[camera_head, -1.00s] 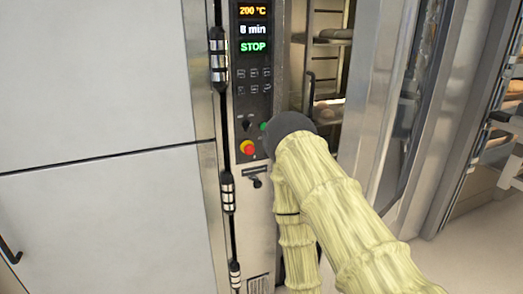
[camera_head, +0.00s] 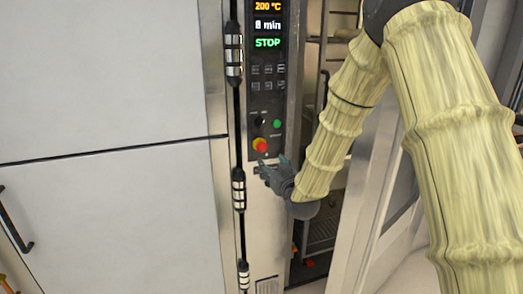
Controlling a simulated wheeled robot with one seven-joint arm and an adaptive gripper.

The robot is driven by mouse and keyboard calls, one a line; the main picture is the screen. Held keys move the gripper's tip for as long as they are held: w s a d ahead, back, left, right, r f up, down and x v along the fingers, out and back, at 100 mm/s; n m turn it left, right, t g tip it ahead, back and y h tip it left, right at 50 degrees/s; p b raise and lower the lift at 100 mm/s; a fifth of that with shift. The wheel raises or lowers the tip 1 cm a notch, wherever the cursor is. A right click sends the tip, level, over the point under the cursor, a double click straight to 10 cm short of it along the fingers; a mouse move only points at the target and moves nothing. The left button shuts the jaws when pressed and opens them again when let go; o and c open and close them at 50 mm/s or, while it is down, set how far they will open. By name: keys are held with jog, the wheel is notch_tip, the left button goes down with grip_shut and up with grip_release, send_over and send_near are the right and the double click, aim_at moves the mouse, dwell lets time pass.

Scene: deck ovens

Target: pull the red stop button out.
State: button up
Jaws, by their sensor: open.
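My gripper (camera_head: 271,166) is open and empty, just below and slightly right of the button. Its fingers point up and left toward the panel, and a gap shows between them and the button. The fingers cover part of the small black handle or latch below the panel. I cannot tell how far the gripper is from the panel in depth.
A green button (camera_head: 277,124) and a black knob (camera_head: 260,122) sit above the red button. The display (camera_head: 267,25) reads 200 °C, 8 min and STOP. A metal door (camera_head: 365,210) stands to the right, behind my arm. Large pale panels (camera_head: 100,80) fill the left.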

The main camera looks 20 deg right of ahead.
aim_at(263, 148)
jog(key=w, duration=0.3)
jog(key=w+r+p, duration=0.1)
jog(key=w, duration=0.3)
jog(key=w+p, duration=0.1)
jog(key=w, duration=0.3)
jog(key=shift+w+a+r, duration=0.1)
jog(key=shift+w+r, duration=0.05)
jog(key=shift+r, duration=0.15)
grip_shut()
